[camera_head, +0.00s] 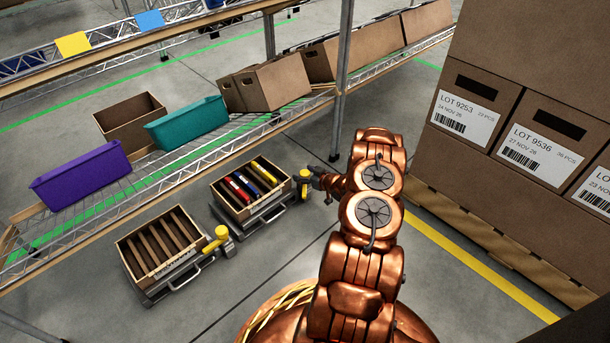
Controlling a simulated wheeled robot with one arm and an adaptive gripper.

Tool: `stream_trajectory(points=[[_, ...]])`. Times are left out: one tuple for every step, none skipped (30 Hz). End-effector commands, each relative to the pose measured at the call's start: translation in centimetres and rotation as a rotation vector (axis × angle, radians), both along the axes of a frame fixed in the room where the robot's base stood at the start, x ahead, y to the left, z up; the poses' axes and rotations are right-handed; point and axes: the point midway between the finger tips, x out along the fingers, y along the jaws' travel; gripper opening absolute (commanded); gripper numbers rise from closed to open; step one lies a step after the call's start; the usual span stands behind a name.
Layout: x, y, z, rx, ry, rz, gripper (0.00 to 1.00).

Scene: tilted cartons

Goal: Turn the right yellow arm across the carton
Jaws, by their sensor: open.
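Two open cartons sit tilted on low metal stands on the floor. The right carton (219,202) holds several red, blue and yellow items. A yellow arm (304,174) stands at its right side and is not across the carton's opening. My gripper (314,182) is open, right beside this yellow arm; I cannot tell whether they touch. The left carton (128,254) has wooden dividers and no coloured items that I can see. Its own yellow arm (221,232) is at its right side, also clear of the opening.
A rack shelf above and behind holds a purple bin (82,177), a teal bin (187,124) and several brown cartons. A grey rack post (342,85) rises behind my gripper. Large labelled boxes (470,110) stand on a pallet at right. Floor between is clear.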

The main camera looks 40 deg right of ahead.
Motion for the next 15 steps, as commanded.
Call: stream_trajectory(points=[[-0.01, 0.0, 0.03, 0.0, 0.0, 0.0, 0.68], [-0.01, -0.01, 0.03, 0.0, 0.0, 0.0, 0.68], [-0.01, -0.01, 0.04, 0.0, 0.0, 0.0, 0.68], [-0.02, -0.02, 0.04, 0.0, 0.0, 0.0, 0.64], [-0.02, -0.01, 0.03, 0.0, 0.0, 0.0, 0.61], [-0.03, -0.02, 0.03, 0.0, 0.0, 0.0, 0.57], [-0.03, -0.02, 0.03, 0.0, 0.0, 0.0, 0.54], [-0.03, -0.02, 0.02, 0.0, 0.0, 0.0, 0.51], [-0.03, -0.03, 0.03, -0.001, 0.0, 0.0, 0.47], [-0.03, -0.03, 0.03, -0.001, 0.0, 0.0, 0.44], [-0.03, -0.03, 0.03, -0.001, 0.0, 0.0, 0.41], [-0.03, -0.03, 0.03, -0.001, 0.0, 0.0, 0.36], [-0.04, -0.03, 0.04, -0.001, 0.0, 0.0, 0.33], [-0.04, -0.03, 0.04, -0.001, 0.0, 0.0, 0.3], [-0.03, -0.02, 0.03, -0.001, 0.0, 0.0, 0.26]])
